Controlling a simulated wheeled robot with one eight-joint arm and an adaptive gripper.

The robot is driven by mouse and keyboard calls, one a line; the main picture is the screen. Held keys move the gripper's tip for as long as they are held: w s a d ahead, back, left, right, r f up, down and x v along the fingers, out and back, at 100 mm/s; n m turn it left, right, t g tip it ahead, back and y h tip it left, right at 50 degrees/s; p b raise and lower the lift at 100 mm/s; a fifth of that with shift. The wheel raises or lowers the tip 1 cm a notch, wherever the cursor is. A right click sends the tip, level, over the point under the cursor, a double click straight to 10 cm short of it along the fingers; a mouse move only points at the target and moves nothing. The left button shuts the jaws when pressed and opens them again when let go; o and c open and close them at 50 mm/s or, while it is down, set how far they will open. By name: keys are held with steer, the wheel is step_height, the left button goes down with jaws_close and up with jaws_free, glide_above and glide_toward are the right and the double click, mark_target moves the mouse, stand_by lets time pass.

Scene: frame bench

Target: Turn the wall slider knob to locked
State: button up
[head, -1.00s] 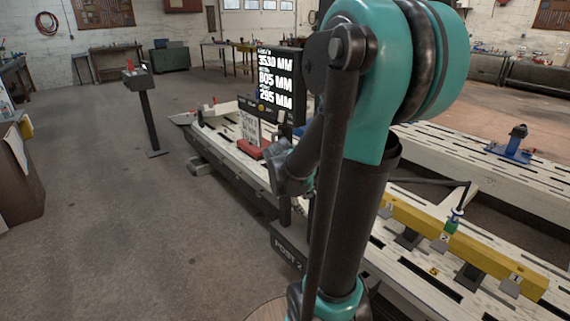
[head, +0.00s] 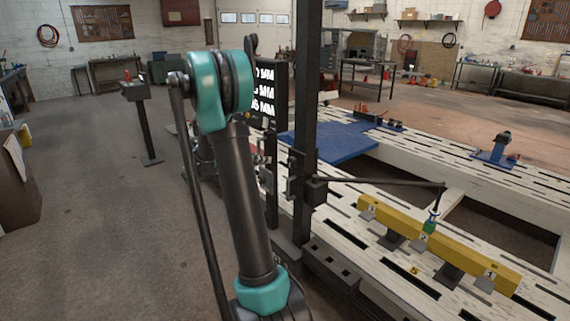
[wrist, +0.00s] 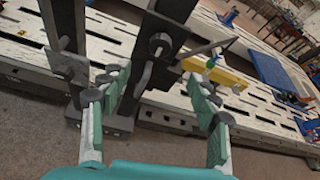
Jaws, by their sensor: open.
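My gripper (wrist: 156,82) is open and empty in the wrist view, with its grey-and-teal fingers spread wide. Beyond it stand two dark posts. The nearer right post carries a slider block with a round dark knob (wrist: 160,43), apart from the fingers. In the head view a dark slider block (head: 315,190) sits on the tall post (head: 305,95). My gripper is not clear there, behind my arm.
A thin rod (head: 380,182) reaches from the slider over the yellow beam (head: 455,250) with numbered tags. The slotted white bench (head: 345,235) fills the right. A display (head: 265,95) stands behind the arm. Open floor (head: 90,220) lies left.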

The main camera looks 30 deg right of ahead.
mark_target(290, 162)
steer(key=x, duration=1.5)
steer(key=c, duration=1.2)
steer(key=shift+o, duration=0.2)
